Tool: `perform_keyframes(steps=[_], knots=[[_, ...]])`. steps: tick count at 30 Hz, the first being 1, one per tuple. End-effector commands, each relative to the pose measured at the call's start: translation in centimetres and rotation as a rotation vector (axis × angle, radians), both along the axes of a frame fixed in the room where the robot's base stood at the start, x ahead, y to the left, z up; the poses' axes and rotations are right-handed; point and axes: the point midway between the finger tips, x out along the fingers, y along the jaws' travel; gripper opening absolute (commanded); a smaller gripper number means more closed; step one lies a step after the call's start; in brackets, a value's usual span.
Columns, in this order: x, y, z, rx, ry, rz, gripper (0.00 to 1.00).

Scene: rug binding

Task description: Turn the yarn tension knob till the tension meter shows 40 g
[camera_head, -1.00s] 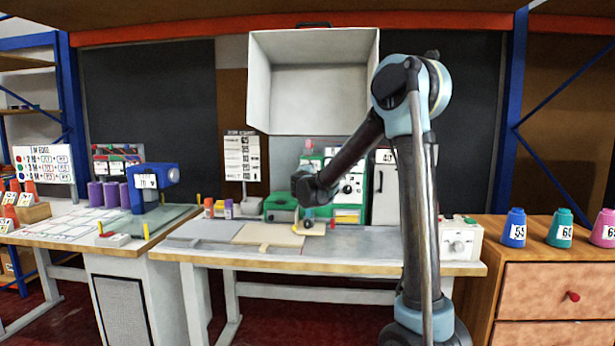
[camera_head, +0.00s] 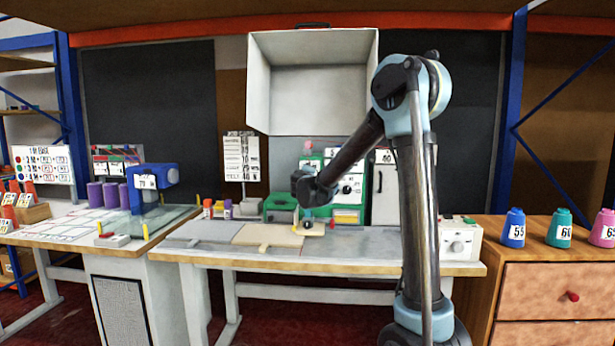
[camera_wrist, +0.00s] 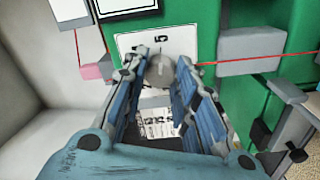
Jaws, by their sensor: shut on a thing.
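A grey round knob (camera_wrist: 160,70) with a pale mark shows in the wrist view, in front of a white dial plate (camera_wrist: 130,42) with a "5" on it. The plate is on a green machine body (camera_wrist: 195,20). My gripper (camera_wrist: 157,80) is shut on the knob, one blue finger on each side. I cannot read a tension meter value in either view.
A red yarn (camera_wrist: 275,57) runs through a grey block (camera_wrist: 250,45) right of the knob. A green box (camera_head: 280,208) and small bottles stand left of my gripper. A blue machine (camera_head: 150,185) stands on the left bench. Numbered cones (camera_head: 515,228) stand on the right cabinet.

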Motion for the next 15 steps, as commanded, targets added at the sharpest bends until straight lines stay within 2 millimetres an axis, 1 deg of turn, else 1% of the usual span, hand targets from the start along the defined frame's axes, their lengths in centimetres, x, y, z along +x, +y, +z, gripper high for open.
perform_keyframes(steps=[9,10,11,12,13,15], knots=[[-0.01,0.12,-0.11,0.004,0.002,0.003,0.02],[-0.01,0.12,-0.11,0.003,0.002,0.003,0.28],[0.00,0.12,-0.11,0.003,0.002,0.003,0.35],[0.00,0.12,-0.09,0.003,0.001,0.003,0.44],[0.01,0.12,-0.08,0.003,0.001,0.003,0.47],[0.00,0.10,-0.06,0.002,0.001,0.002,0.47]])
